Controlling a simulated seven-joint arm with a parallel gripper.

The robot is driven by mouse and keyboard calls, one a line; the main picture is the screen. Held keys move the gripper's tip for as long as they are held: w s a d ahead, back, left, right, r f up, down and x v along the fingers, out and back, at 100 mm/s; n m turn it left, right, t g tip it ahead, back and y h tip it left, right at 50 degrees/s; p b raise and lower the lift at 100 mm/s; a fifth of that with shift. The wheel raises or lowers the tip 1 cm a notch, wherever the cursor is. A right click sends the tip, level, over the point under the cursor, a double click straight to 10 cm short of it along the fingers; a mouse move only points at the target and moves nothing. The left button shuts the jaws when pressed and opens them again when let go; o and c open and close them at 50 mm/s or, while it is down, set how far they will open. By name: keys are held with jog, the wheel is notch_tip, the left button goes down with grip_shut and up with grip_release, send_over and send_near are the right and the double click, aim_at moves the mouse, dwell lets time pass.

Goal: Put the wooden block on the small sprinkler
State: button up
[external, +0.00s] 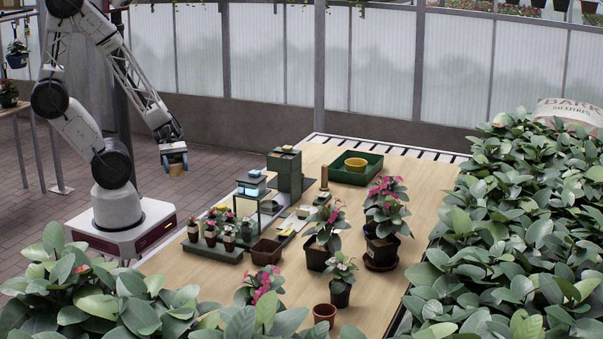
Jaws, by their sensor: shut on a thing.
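My gripper (174,158) is at the left of the external view, pointing down, left of the table's edge in the picture. It is shut on a small tan thing that looks like the wooden block (177,169); the fingers hide part of it. The block appears to hang in the air, apart from the table. I cannot pick out the small sprinkler with certainty; several small items stand in the middle of the table, too small to tell apart.
The wooden table (375,300) holds a green box-like stand (285,172), a green tray (369,173) with a yellow pot (356,164), a brown square pot (266,251) and several flowering plants. Dense leafy plants (520,230) crowd the right side. The table's front is partly bare.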

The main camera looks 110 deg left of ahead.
jog(key=shift+f, duration=2)
jog(key=shift+w, duration=0.1)
send_over(221, 206)
jog(key=shift+w+f, duration=0.15)
jog(key=shift+f, duration=0.6)
jog(key=shift+f, duration=1.75)
jog(key=shift+f, duration=0.15)
